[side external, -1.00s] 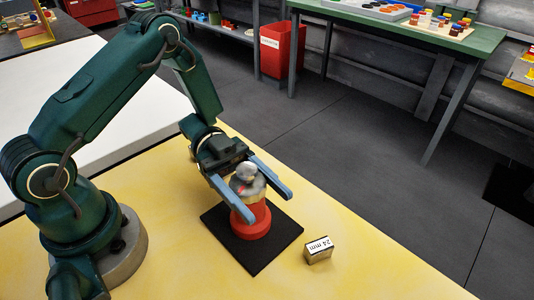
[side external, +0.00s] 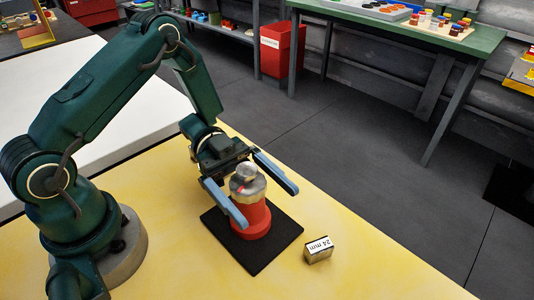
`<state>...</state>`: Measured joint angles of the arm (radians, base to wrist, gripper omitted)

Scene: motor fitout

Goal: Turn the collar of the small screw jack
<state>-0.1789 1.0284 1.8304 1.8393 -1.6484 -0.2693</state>
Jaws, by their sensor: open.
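The small screw jack stands upright on a black mat (side external: 265,262) on the yellow table. It has a red base (side external: 252,222) and a silver metal collar (side external: 248,188) with a rounded grey top (side external: 246,171). A small reddish mark shows on the collar's left side. My gripper (side external: 267,207) is open, with its two blue fingers on either side of the jack at about collar height. The left finger passes in front of the jack's left side, and the right finger reaches past its right side. Whether either finger touches the collar I cannot tell.
A small metal block marked "24 mm" (side external: 318,250) lies on the yellow table (side external: 370,270) right of the mat. The table around it is clear. A white surface (side external: 100,95) lies behind my arm. A red bin (side external: 281,50) and green bench (side external: 400,25) stand farther back.

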